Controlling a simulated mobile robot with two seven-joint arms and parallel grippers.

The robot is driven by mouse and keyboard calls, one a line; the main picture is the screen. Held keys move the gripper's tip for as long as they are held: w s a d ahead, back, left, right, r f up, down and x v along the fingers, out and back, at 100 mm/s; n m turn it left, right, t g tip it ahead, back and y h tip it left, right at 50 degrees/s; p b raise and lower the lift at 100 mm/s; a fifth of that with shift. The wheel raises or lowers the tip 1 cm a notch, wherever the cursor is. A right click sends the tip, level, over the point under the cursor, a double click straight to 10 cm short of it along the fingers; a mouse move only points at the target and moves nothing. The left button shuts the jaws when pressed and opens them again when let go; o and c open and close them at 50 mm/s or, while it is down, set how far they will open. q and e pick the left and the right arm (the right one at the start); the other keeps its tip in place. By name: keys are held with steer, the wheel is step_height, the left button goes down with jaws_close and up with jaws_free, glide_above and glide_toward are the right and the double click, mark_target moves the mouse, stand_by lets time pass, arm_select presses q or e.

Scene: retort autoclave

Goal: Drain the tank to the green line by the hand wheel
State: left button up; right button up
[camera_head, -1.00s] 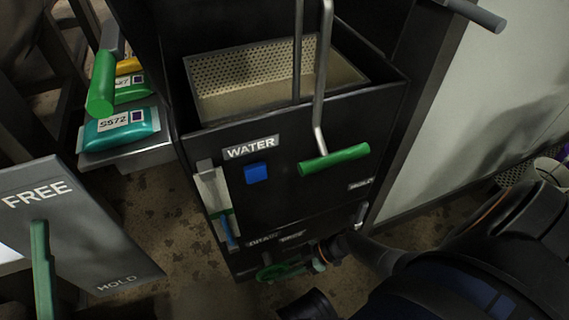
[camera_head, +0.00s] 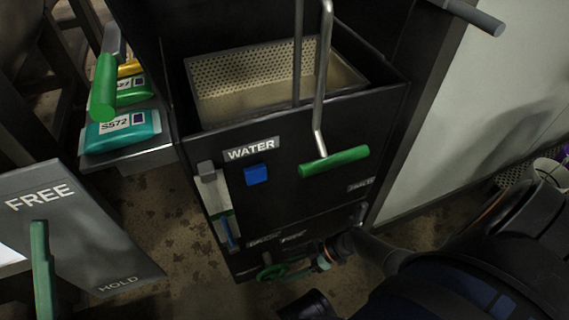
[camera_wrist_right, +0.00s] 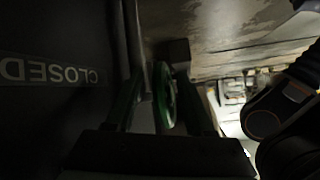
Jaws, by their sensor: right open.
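The green hand wheel (camera_head: 272,273) is low on the front of the black tank (camera_head: 300,195), under small labels. It also shows edge-on in the right wrist view (camera_wrist_right: 165,96). My right gripper (camera_head: 318,263) is beside the wheel, at its right. In the right wrist view its two fingers (camera_wrist_right: 162,100) are apart, with the wheel showing between them; I cannot tell whether they touch it. The level gauge (camera_head: 213,192) is a pale upright strip left of the WATER label, with blue in its lower part. My left gripper is out of view.
A green-gripped lever (camera_head: 335,160) hangs in front of the tank, near a blue button (camera_head: 256,175). A grey panel marked FREE and HOLD (camera_head: 75,225) stands at lower left. Pouches lie on a shelf (camera_head: 130,160). A CLOSED label (camera_wrist_right: 50,72) is beside my right gripper.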

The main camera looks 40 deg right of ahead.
steer(key=p+v, duration=0.2)
steer(key=v, duration=0.8)
steer(key=shift+s+d+r, duration=0.15)
steer(key=shift+d+r, duration=0.1)
steer(key=shift+d, duration=0.05)
